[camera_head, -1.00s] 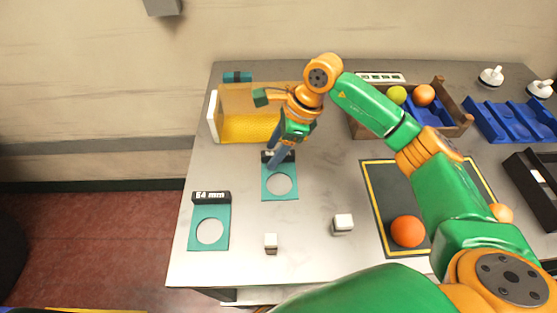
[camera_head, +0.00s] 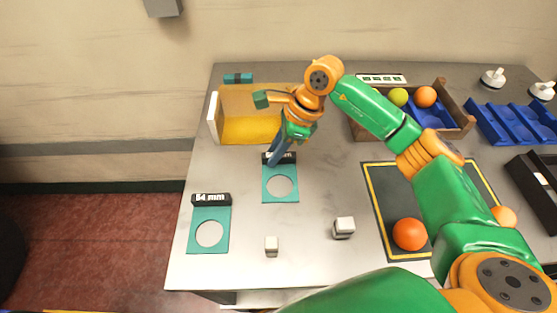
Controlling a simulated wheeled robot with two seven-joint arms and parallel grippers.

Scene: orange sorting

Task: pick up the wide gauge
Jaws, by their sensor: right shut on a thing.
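Two teal gauges, each a flat plate with a round hole and a black label block at its far end, are at the left of the table. The left gauge (camera_head: 221,243) has a label that seems to read 64 mm. The middle gauge (camera_head: 270,195) has its label mostly hidden by my right gripper (camera_head: 277,160), so I cannot read it or compare the sizes surely. My right gripper points down and is shut on the middle gauge's label block. The plate appears to be at table level. My left gripper is not in view.
Two small white blocks (camera_head: 343,228) (camera_head: 271,246) stand near the front. An orange (camera_head: 409,234) lies on the dark yellow-edged mat (camera_head: 381,209). A yellow-floored box (camera_head: 213,118) stands behind the gauges; a wooden crate (camera_head: 369,126) with fruit is behind my right arm.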

